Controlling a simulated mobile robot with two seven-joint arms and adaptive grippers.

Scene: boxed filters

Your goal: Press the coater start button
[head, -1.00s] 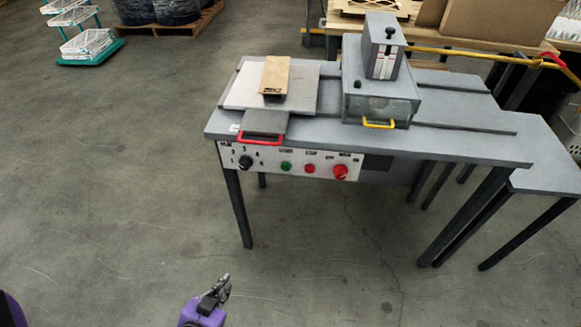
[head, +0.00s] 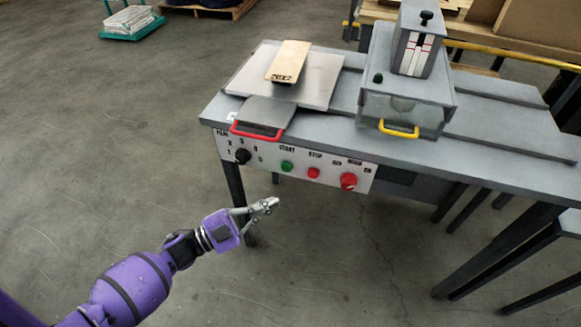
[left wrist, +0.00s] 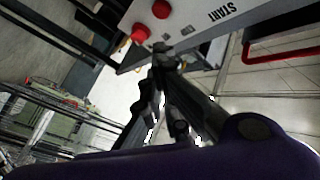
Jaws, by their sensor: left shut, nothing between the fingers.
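The coater's white control panel (head: 268,170) is on the front of the grey table. Its green START button (head: 287,166) lies between a black dial (head: 243,156) and a small red STOP button (head: 314,173). A larger red knob (head: 348,181) is at the right end. My left gripper (head: 273,203) is shut and empty, below the green button in the head view and apart from the panel. The left wrist view shows the START label (left wrist: 222,15) and two red controls (left wrist: 150,20) beyond the fingers (left wrist: 165,58); I cannot make out the green button there. My right gripper is not in view.
A red handle (head: 257,132) juts out above the panel's left part. A yellow-handled box (head: 405,105) and a plate with a tan block (head: 289,61) are on the table. Table legs stand below. The floor in front is clear.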

